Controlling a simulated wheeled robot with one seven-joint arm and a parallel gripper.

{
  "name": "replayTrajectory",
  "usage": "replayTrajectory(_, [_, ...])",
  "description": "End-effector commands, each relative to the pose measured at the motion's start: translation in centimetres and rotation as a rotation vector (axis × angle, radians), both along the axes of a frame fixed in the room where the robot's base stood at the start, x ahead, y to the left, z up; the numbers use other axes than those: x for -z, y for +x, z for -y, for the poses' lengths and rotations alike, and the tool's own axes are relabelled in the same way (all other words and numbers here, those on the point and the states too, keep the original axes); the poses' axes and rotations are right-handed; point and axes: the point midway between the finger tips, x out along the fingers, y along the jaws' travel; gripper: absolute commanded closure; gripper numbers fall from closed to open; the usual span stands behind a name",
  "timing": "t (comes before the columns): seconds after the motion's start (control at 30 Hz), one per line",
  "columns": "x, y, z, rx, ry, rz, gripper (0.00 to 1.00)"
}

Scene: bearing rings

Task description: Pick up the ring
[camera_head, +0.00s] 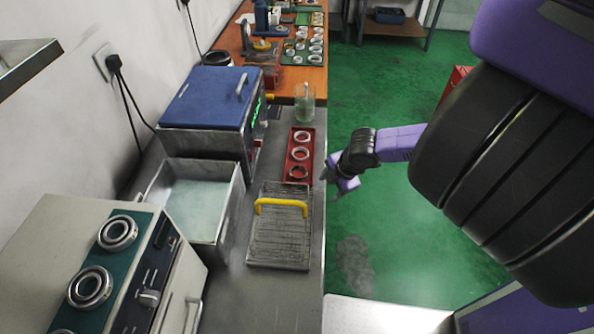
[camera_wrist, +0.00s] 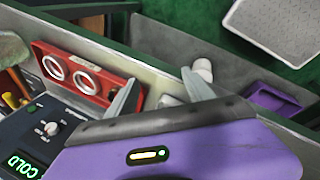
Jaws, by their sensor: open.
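A red tray (camera_head: 291,162) on the grey bench holds three pale metal rings in a row: a far ring (camera_head: 302,136), a middle ring (camera_head: 300,153) and a near ring (camera_head: 298,172). In the wrist view the red tray (camera_wrist: 104,77) lies left of my fingers with two rings showing, one ring (camera_wrist: 53,68) and another ring (camera_wrist: 85,83); the left finger overlaps its end. My gripper (camera_head: 333,186) is by the bench's right edge, right of the tray's near end. In the wrist view my gripper (camera_wrist: 159,76) is open, with no ring between the fingers.
A wire rack with a yellow handle (camera_head: 281,203) lies near the tray. A glass beaker (camera_head: 304,103) stands behind it. A blue-lidded machine (camera_head: 208,97) and an open metal basin (camera_head: 197,205) are to the left. Green floor (camera_head: 390,233) is open right of the bench.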

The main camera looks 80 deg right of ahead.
Motion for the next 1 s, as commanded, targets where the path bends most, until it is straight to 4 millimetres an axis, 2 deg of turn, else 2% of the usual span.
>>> replayTrajectory(0.03, [-0.8,1.7,2.5,-0.016,-0.009,-0.051,0.39])
replayTrajectory(0.1, [-2.0,3.6,4.9,-0.032,0.005,-0.123,0.39])
replayTrajectory(0.2, [-3.7,6.4,6.6,-0.061,0.055,-0.199,0.39])
replayTrajectory(0.3, [-5.2,8.6,6.8,-0.095,0.118,-0.245,0.39])
replayTrajectory(0.47, [-6.5,10.5,6.4,-0.134,0.188,-0.276,0.39])
replayTrajectory(0.57, [-6.3,10.8,6.2,-0.142,0.204,-0.282,0.39])
replayTrajectory(0.87, [-3.4,10.9,6.2,-0.141,0.204,-0.282,0.39])
replayTrajectory(1.0, [-1.3,11.1,6.0,-0.14,0.204,-0.283,0.39])
